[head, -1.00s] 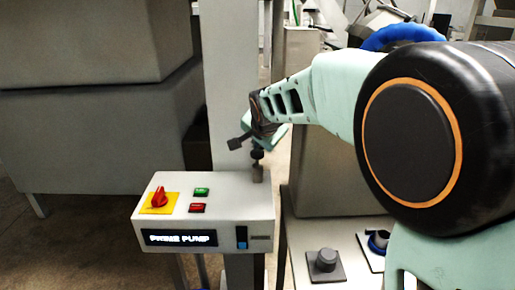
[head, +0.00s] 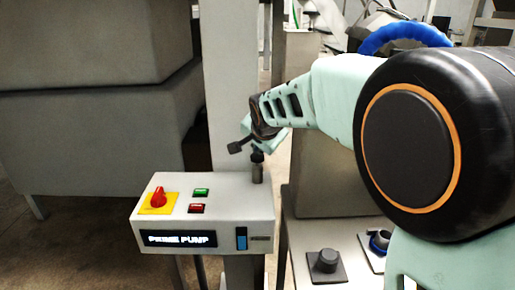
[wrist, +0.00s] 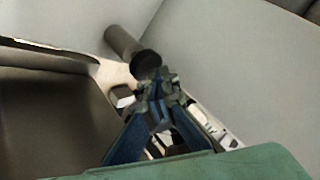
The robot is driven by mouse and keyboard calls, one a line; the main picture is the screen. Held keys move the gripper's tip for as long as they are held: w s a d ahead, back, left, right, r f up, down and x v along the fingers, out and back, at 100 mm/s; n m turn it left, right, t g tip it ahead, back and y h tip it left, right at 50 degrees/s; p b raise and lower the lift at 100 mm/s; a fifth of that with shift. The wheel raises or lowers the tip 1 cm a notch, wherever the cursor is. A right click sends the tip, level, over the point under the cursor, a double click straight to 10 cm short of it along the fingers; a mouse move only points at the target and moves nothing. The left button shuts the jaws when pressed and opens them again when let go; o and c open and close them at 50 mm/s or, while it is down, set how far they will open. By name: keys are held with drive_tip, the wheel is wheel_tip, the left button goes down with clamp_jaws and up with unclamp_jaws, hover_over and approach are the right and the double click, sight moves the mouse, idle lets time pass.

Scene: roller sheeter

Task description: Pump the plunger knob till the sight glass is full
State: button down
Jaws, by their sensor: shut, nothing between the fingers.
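The control box (head: 225,205) has a grey-brown plunger barrel (head: 257,174) at its back right corner, with a dark plunger knob (head: 257,157) on top. The sight glass (head: 241,238) on the box front shows blue over nearly its whole height. My gripper (head: 257,148) is shut and empty, pointing down right above the knob. In the wrist view the knob (wrist: 146,64) is just beyond my shut fingertips (wrist: 156,84). I cannot tell whether they touch it.
The box carries a red rotary switch on yellow (head: 158,198), a green button (head: 201,192), a red button (head: 197,208) and a display reading PRIME PUMP (head: 178,239). A black knob (head: 326,261) sits lower right. A pale column (head: 231,90) stands behind.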

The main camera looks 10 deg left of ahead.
drive_tip(key=shift+f, duration=0.45)
drive_tip(key=shift+r, duration=0.1)
drive_tip(key=shift+r+p, duration=1.2)
drive_tip(key=shift+r, duration=1.15)
wheel_tip(320, 180, up, 5)
drive_tip(key=p, duration=0.3)
